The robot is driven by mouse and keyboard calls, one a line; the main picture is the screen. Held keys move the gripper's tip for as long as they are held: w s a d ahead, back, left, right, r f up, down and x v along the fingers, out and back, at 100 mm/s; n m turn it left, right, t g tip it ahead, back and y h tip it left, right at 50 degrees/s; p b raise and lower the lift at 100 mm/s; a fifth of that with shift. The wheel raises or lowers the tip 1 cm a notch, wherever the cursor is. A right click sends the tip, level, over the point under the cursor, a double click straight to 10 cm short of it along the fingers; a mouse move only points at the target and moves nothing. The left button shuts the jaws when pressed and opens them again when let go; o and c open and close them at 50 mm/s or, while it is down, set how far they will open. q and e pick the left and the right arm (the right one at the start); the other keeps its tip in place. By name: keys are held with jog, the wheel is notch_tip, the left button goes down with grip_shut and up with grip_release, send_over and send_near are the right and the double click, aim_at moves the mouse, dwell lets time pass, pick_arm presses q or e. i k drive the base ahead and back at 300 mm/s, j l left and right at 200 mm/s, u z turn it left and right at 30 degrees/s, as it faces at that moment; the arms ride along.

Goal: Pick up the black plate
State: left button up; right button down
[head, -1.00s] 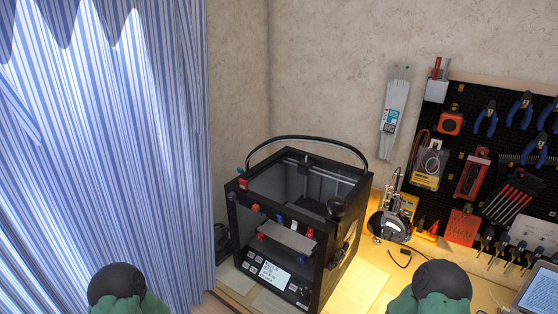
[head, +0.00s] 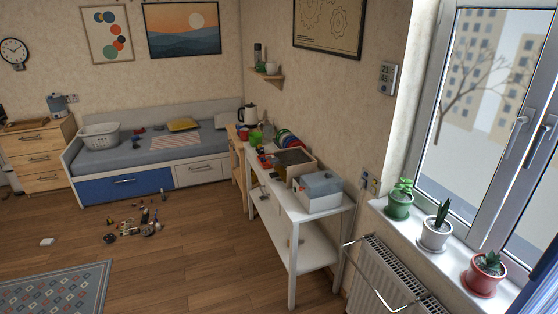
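I cannot make out a black plate in the head view. Several colourful round-edged items (head: 288,141), perhaps plates, stand close together on the white side table (head: 318,215), too small to tell apart. A box with a dark top (head: 294,160) sits in front of them on the same table. Neither of my grippers is in view.
A grey-blue bin (head: 320,190) stands at the table's near end. A radiator (head: 390,282) with a rail is at the right, under a sill with potted plants (head: 436,232). Small parts (head: 140,225) litter the floor before the bed (head: 150,160).

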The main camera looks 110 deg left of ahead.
aim_at(296, 156)
jog(key=u, duration=3.7)
jog(key=z, duration=4.15)
jog(key=u, duration=3.8)
